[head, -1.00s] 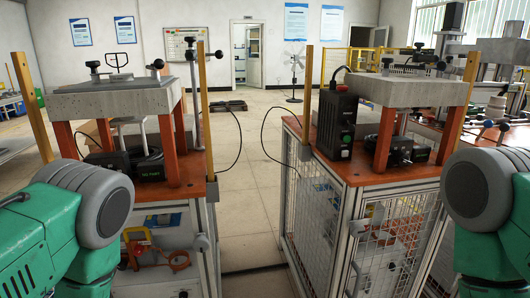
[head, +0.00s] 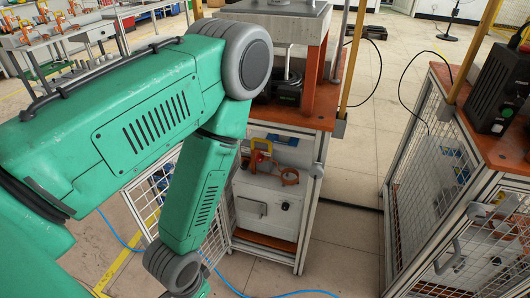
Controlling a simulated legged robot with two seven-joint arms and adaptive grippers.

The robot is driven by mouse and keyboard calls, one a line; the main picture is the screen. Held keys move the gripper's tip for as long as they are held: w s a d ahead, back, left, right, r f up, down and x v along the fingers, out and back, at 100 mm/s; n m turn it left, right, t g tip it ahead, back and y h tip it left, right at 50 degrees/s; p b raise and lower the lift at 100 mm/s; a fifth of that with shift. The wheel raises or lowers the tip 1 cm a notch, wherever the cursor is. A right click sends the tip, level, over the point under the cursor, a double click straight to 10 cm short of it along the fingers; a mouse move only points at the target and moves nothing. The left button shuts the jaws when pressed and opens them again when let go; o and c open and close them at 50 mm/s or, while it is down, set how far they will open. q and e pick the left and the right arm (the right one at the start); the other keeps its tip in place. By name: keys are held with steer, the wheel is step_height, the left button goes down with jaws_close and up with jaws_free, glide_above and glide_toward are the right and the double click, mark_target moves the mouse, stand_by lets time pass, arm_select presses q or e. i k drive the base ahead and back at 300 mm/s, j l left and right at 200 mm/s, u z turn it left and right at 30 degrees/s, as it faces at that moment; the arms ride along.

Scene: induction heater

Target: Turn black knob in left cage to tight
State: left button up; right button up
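The left cage (head: 301,225) is the metal-framed lower part of the left workstation, under an orange top. Inside it is a white box (head: 258,222) with a handle and a small dark knob (head: 285,206) on its front face. The knob is too small to tell how tight it is. My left arm crosses the view from the left, bends near the workstation top and runs down in front of the cage's left side. Its wrist is at the bottom edge; neither gripper shows.
An orange and red clamp (head: 259,158) and an orange ring-like tool (head: 290,177) are on top of the white box. A mesh panel (head: 152,186) angles out left of the cage. A second mesh cage (head: 438,175) stands right, with clear floor (head: 345,245) between.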

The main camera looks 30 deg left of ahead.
mark_target(244, 166)
steer(key=i+l+u, duration=0.1)
steer(key=i+u, duration=0.25)
steer(key=i+l+u, duration=0.15)
steer(key=u, duration=0.25)
steer(key=i+l+u, duration=0.15)
steer(key=u, duration=0.2)
steer(key=l, duration=0.1)
